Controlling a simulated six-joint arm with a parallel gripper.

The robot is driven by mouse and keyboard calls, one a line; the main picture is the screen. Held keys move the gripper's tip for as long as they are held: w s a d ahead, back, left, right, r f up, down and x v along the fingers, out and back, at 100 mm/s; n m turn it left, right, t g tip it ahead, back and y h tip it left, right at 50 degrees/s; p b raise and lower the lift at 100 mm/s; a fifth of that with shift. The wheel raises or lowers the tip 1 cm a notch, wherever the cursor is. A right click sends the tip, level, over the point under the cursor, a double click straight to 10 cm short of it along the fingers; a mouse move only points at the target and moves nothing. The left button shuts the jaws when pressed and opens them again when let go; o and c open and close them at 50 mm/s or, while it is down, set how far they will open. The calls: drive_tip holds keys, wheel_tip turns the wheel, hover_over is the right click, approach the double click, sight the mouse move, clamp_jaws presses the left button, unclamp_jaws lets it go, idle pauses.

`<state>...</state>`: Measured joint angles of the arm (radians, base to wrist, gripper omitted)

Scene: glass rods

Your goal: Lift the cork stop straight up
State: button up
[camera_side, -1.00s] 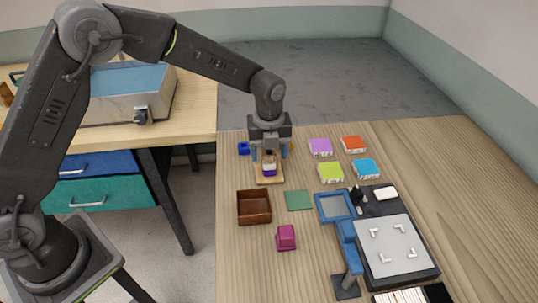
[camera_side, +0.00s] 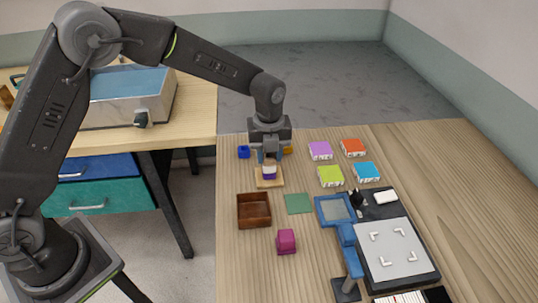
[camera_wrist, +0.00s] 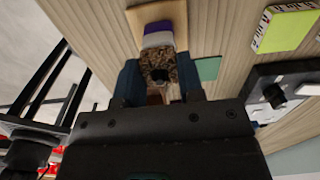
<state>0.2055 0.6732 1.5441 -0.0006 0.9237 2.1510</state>
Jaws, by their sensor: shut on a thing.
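The cork stop (camera_wrist: 157,64) is a speckled brown piece with a dark knob, seen between my fingers in the wrist view. My gripper (camera_side: 269,158) is shut on it, with a blue finger on each side; the gripper also shows in the wrist view (camera_wrist: 160,82). A white and purple piece (camera_side: 269,172) lies just beyond the cork, over the pale wooden board (camera_side: 262,183). It also shows in the wrist view (camera_wrist: 157,34). I cannot tell whether the cork touches the white part.
A brown open box (camera_side: 254,224) and a green square (camera_side: 298,203) lie in front of the board. A magenta block (camera_side: 286,241) is nearer. Coloured boxes (camera_side: 330,176), a blue-framed magnifier (camera_side: 335,209) and a black tray (camera_side: 432,274) stand to the right. A blue block (camera_side: 243,152) is behind left.

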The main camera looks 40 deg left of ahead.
wheel_tip(320, 180, up, 4)
drive_tip(key=shift+a+r, duration=0.1)
drive_tip(key=shift+r, duration=0.1)
drive_tip(key=s+a+r, duration=0.2)
drive_tip(key=a+r, duration=0.4)
drive_tip(key=a, duration=0.5)
drive_tip(key=shift+s+r, duration=0.2)
drive_tip(key=shift+s, duration=0.2)
